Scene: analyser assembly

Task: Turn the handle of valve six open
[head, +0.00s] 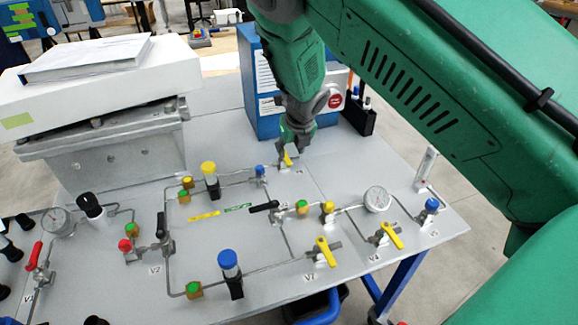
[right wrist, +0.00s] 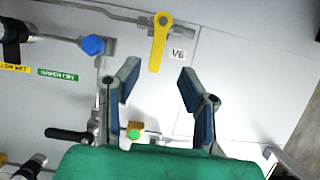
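Valve six has a yellow lever handle (right wrist: 159,42) in the right wrist view, beside a "V6" label (right wrist: 178,54). Its lever stands across the pipe (right wrist: 115,15). In the head view the yellow handle (head: 288,158) shows just under my right gripper (head: 293,150), partly hidden by it. In the right wrist view my right gripper (right wrist: 158,80) is open and empty. Its two fingers are spread, one to each side of the lever's line, and the lever's free end lies just beyond the fingertips. I see no contact. My left gripper is not in view.
A blue box (head: 262,95) with a red button stands close behind my right gripper. Nearby are a blue knob (head: 260,170), a black lever (head: 264,206), a gauge (head: 377,199) and other yellow levers (head: 326,252). A grey block (head: 105,150) stands at left.

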